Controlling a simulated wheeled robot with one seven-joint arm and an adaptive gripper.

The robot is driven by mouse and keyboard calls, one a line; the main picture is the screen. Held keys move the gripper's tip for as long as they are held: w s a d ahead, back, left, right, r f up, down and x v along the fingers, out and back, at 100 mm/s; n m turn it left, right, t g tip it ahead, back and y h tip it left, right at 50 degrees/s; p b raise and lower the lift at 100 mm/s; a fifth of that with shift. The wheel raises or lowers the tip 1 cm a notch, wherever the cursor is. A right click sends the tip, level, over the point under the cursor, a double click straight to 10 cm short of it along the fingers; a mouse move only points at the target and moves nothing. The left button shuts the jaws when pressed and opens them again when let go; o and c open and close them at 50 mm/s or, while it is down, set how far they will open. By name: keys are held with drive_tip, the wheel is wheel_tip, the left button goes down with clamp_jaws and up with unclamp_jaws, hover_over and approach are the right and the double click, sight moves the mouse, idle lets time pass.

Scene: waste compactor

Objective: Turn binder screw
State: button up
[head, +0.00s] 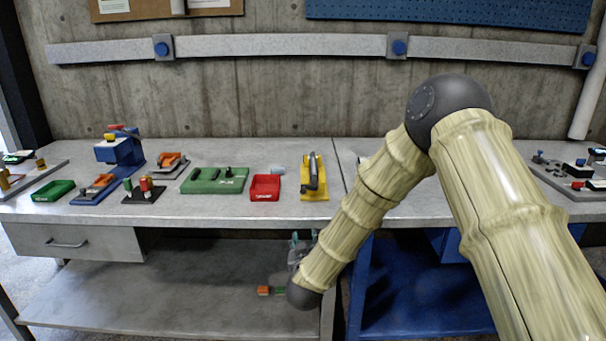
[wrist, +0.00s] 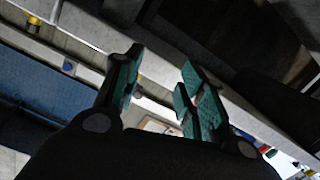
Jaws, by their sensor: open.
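I cannot tell which part is the binder screw at this size. Several small fixtures on the grey workbench (head: 225,208) could bear it: a blue press (head: 121,150) with a red top, a yellow fixture (head: 314,192) with a dark grey handle, and a green plate (head: 213,186) with black parts. My gripper (head: 303,241) has teal fingers and hangs in front of the bench, below the bench top, partly hidden by my arm. In the wrist view my gripper (wrist: 158,80) is open, with nothing between its fingers.
A green tray (head: 53,191) and a red tray (head: 265,188) stand on the bench. A drawer (head: 75,243) is under the bench's left end. My arm hides part of the right bench.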

drive_tip(key=t+h+p, duration=0.1)
drive_tip(key=t+p, duration=0.1)
approach(303, 192)
drive_tip(key=w, duration=0.7)
drive_tip(key=w+p, duration=0.1)
drive_tip(key=w, duration=0.2)
drive_tip(key=shift+w+d+r, duration=0.3)
drive_tip(key=shift+w+d, duration=0.05)
clamp_jaws()
